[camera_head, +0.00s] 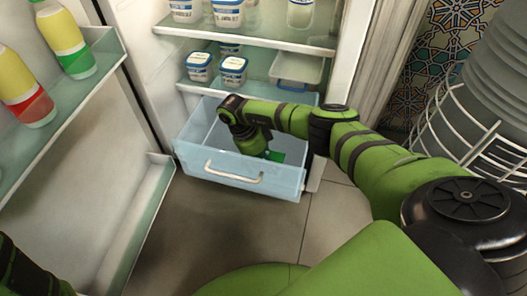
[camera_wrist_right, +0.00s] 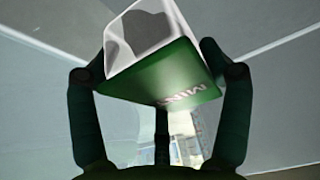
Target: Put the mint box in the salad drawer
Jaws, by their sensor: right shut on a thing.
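The mint box (camera_wrist_right: 162,72) is green with a pale, see-through-looking end and the letters "MIN" on its side. In the right wrist view my right gripper (camera_wrist_right: 160,75) is shut on it, one finger on each side. In the head view a small green part of the mint box (camera_head: 275,156) shows beside my gripper, low inside the salad drawer. The salad drawer (camera_head: 240,178) is pale blue, pulled out at the bottom of the fridge, with a white handle. My right gripper reaches down into it and its fingers are hidden there. My left gripper's fingers are out of view.
The fridge shelf (camera_head: 250,41) above the drawer holds several white tubs, with a clear tray (camera_head: 297,68) on the level below. The open fridge door (camera_head: 80,190) with bottles (camera_head: 66,38) stands at left. A wire rack (camera_head: 480,125) is at right. Floor (camera_head: 215,225) before the drawer is clear.

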